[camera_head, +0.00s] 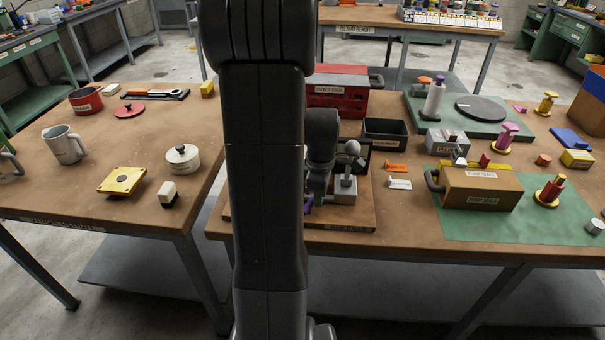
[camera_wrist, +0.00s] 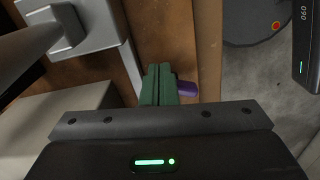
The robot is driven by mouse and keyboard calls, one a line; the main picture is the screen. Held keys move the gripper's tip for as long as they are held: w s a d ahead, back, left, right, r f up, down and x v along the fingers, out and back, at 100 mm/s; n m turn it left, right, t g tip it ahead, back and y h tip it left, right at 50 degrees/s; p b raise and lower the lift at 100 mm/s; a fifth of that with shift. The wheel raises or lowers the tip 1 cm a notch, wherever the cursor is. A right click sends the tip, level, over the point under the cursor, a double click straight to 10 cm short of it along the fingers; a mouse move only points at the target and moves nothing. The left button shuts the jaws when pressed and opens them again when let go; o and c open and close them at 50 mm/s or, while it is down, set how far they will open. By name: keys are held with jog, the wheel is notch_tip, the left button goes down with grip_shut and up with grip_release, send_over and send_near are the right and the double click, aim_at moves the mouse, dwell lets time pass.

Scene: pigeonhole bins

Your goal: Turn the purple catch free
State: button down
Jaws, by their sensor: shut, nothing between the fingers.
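The purple catch (camera_wrist: 187,88) shows in the wrist view as a short rounded purple piece just right of my fingers, by the edge of a brown wooden board. My gripper (camera_wrist: 159,72) has its green fingers pressed together with nothing between them. They lie close beside the catch; I cannot tell if they touch it. In the head view a small purple bit (camera_head: 308,202) shows low beside my arm. The rest of the catch and my fingers are hidden there.
A grey metal fixture (camera_head: 344,190) with a ball-topped lever stands on the board close to my gripper. A black bin (camera_head: 386,133) and a red box (camera_head: 336,92) stand behind. Small orange and white labelled pieces (camera_head: 398,176) lie to the right.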

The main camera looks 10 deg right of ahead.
jog(key=shift+s, duration=0.15)
jog(key=shift+s, duration=0.2)
notch_tip(320, 180, up, 6)
jog(key=p, duration=0.4)
jog(key=shift+p, duration=0.4)
notch_tip(320, 180, up, 14)
jog(key=shift+f, duration=0.1)
